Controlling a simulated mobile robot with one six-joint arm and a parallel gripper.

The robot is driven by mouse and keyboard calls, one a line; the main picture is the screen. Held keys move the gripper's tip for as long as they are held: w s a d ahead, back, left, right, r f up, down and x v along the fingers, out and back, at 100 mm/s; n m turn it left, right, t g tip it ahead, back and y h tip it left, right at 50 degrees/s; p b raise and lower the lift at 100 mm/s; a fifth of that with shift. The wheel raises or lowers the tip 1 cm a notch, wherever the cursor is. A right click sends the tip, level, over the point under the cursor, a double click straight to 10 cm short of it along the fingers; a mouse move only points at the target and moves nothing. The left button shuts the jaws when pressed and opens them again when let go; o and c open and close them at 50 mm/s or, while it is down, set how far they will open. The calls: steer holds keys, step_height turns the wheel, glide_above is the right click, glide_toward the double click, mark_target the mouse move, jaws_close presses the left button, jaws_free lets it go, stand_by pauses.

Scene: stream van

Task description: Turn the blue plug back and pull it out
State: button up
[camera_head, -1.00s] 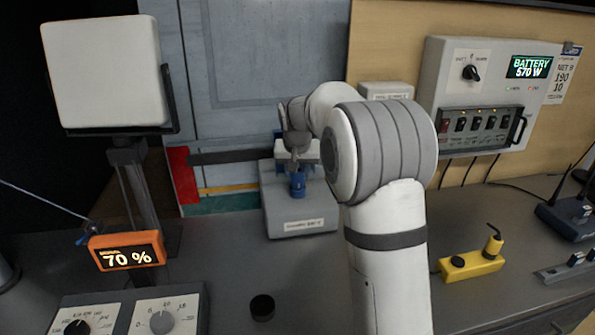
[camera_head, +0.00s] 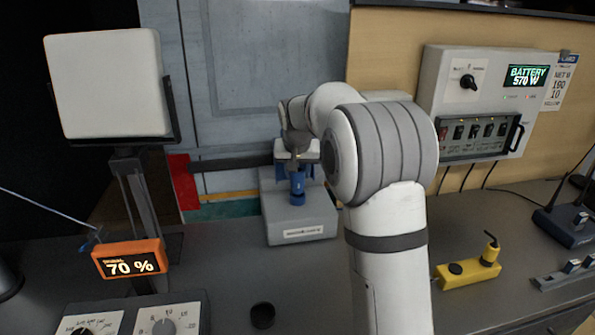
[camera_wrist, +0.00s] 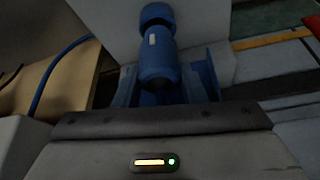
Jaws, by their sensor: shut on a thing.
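The blue plug (camera_head: 297,186) stands at the grey box (camera_head: 301,229) in the middle of the head view. In the wrist view the plug (camera_wrist: 158,55) is a blue barrel with a small pale mark, and a wider blue collar at its far end is against the pale box face. My gripper (camera_head: 298,172) reaches the plug from behind and is shut on it. Blue jaw parts show on both sides of the plug in the wrist view. The contact and the socket are partly hidden, so I cannot tell how deep the plug sits.
An orange display (camera_head: 130,259) reading 70 % and dial boxes (camera_head: 170,315) are at the left. A small black cylinder (camera_head: 262,315) stands in front. A yellow box (camera_head: 468,269) and a wall-mounted power unit (camera_head: 490,100) are at the right. A blue cable (camera_wrist: 52,72) runs left of the plug.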

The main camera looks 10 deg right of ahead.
steer(key=shift+r, duration=0.15)
steer(key=shift+r+p, duration=1.25)
steer(key=shift+r, duration=0.25)
